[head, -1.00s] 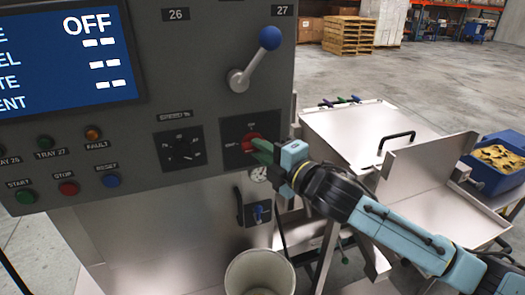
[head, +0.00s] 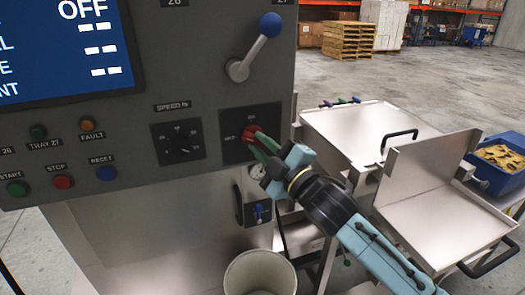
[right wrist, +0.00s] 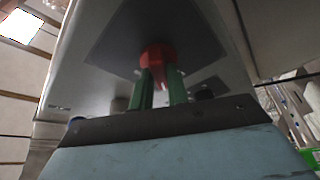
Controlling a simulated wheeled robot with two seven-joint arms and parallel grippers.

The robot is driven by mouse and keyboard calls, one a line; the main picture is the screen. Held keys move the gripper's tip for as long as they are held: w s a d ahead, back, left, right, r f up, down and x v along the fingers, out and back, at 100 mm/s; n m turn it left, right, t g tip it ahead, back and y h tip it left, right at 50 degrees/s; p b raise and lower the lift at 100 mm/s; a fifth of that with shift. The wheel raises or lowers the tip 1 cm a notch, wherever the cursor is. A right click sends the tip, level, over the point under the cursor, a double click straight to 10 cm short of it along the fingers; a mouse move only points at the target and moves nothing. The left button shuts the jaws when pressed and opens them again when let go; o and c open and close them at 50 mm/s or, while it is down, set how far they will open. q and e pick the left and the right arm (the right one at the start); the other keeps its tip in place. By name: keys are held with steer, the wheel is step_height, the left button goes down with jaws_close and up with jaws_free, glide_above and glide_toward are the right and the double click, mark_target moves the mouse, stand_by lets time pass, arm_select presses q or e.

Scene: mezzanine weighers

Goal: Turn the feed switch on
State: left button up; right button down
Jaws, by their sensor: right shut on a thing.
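The feed switch is a red rotary knob (head: 254,134) on a black square plate (head: 232,149) at the lower right of the grey control panel. My right gripper (head: 262,145) reaches it from below right. Its green fingers are shut on the red knob. In the right wrist view the red knob (right wrist: 157,56) sits between the tips of the two green fingers (right wrist: 157,80). The fingers hide part of the knob and its labels. The screen (head: 65,45) reads OFF. My left gripper is not in view.
A speed dial (head: 180,141) is left of the switch. A lever with a blue ball (head: 270,25) is above it. Start, stop and reset buttons (head: 62,182) are at lower left. A bin (head: 260,272) stands below. Steel trays (head: 365,133) and a blue crate (head: 497,164) are at right.

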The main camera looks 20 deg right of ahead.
steer(key=m, duration=0.2)
steer(key=m+t+b, duration=0.1)
steer(key=shift+a+f+m+h, duration=0.1)
steer(key=shift+f+m+h, duration=0.1)
steer(key=shift+m+h, duration=0.2)
steer(key=m+t+h, duration=0.1)
steer(key=m, duration=0.2)
steer(key=shift+a+m, duration=0.1)
steer(key=shift+m, duration=0.2)
steer(key=m+t+h, duration=0.1)
steer(key=m+h, duration=0.1)
steer(key=m, duration=0.1)
steer(key=shift+a+m, duration=0.1)
steer(key=shift+m, duration=0.2)
steer(key=shift+a+m+h, duration=0.1)
steer(key=shift+m+h, duration=1.3)
steer(key=shift+m, duration=1.3)
steer(key=c, duration=1.4)
jaws_free()
steer(key=shift+o, duration=0.2)
